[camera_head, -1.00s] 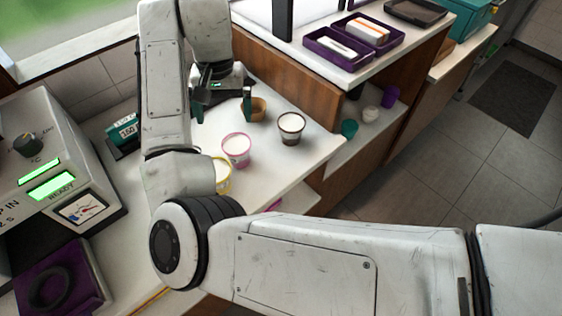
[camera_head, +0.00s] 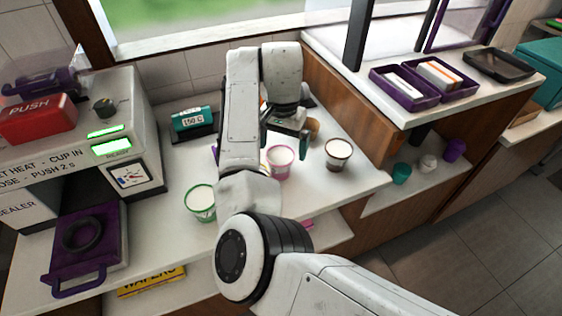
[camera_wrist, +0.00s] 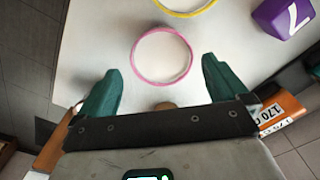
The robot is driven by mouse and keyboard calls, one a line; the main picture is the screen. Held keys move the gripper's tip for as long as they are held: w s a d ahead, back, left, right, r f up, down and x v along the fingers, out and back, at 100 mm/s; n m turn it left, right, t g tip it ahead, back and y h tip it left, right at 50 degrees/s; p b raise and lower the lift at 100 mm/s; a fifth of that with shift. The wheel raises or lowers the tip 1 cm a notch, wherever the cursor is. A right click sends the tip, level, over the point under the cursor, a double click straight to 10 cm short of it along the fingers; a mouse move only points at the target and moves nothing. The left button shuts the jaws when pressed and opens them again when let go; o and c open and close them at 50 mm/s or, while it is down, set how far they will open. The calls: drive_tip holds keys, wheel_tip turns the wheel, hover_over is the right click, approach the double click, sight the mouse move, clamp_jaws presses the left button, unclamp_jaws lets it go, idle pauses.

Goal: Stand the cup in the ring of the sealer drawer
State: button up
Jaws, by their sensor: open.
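The sealer drawer (camera_head: 112,250) is purple and pulled out at the left, with an empty dark ring (camera_head: 83,233) in it. White cups stand on the counter: a green-rimmed one (camera_head: 200,202), a pink-rimmed one (camera_head: 280,160) and a dark-rimmed one (camera_head: 338,153). A tan cup (camera_head: 314,128) is partly hidden behind my gripper (camera_head: 284,146). My gripper is open and empty, close by the pink-rimmed cup. In the wrist view the pink-rimmed cup (camera_wrist: 162,56) lies ahead between the teal fingers, and a yellow-rimmed cup (camera_wrist: 186,8) is beyond it. The head view mostly hides the yellow-rimmed cup behind my arm.
The sealer (camera_head: 125,130) stands behind the drawer, with a red push block (camera_head: 38,118). A teal display box (camera_head: 193,121) is at the back wall. Purple trays (camera_head: 405,90) sit on the raised shelf at right. Counter between drawer and green-rimmed cup is clear.

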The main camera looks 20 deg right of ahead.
sight(280, 155)
drive_tip(key=shift+s+a+f+p, duration=0.1)
drive_tip(key=shift+a+f+p, duration=0.1)
drive_tip(key=shift+f, duration=0.85)
drive_tip(key=shift+a+f+p, duration=0.1)
drive_tip(key=shift+a+f, duration=0.05)
drive_tip(key=shift+f, duration=0.9)
drive_tip(key=c, duration=1.1)
drive_tip(key=shift+r, duration=0.1)
drive_tip(key=shift+c, duration=0.4)
drive_tip(key=shift+r, duration=0.1)
